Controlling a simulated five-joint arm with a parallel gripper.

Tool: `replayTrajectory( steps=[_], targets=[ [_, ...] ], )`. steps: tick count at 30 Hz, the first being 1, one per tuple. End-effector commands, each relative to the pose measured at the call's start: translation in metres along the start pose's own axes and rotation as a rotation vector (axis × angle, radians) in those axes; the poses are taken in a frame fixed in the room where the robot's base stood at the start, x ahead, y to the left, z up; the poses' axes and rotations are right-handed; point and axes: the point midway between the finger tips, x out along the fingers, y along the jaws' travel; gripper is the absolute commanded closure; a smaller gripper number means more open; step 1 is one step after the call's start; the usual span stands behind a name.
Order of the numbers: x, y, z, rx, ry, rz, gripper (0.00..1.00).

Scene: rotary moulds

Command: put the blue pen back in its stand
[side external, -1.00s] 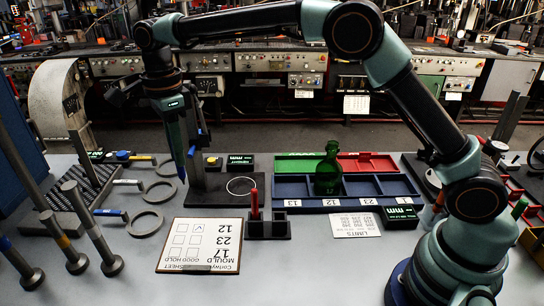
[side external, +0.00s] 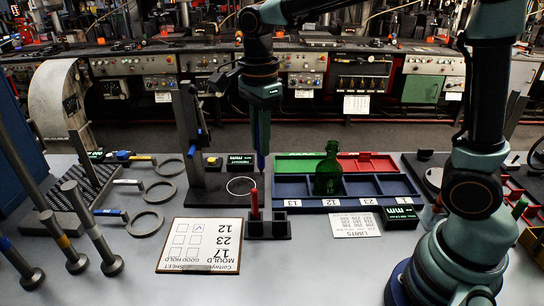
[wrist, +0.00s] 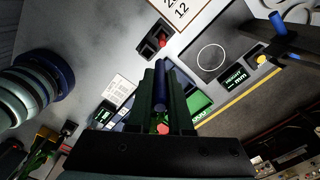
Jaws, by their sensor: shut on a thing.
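My gripper (side external: 261,140) is shut on the blue pen (wrist: 160,88). It holds the pen upright, tip down, in the air, and the fingers hide part of it. In the side view the pen's tip appears just above and right of the red pen (side external: 254,204). The stand is a small black block (side external: 267,232) on the table below. The red pen stands in its left part, and its right part looks empty. The stand also shows in the wrist view (wrist: 146,51), beyond the pen's tip, with the red pen (wrist: 163,42) in it.
A green bottle (side external: 328,172) stands in the blue divided tray (side external: 292,188) to the right. The tall gauge stand (side external: 190,125) rises close on the left. A mould sheet (side external: 202,243) lies in front, left of the stand. A limits card (side external: 354,225) lies to the right.

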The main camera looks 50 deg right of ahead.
Motion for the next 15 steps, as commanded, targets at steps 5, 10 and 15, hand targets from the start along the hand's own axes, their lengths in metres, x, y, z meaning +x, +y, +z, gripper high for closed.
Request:
replayTrajectory(
  steps=[5, 10, 15],
  targets=[
    [0.005, 0.021, -0.020, 0.001, 0.000, -0.001, 1.00],
    [0.022, 0.031, -0.028, 0.000, 0.002, 0.006, 1.00],
    [0.048, 0.031, -0.028, 0.000, 0.002, 0.006, 1.00]
  ],
)
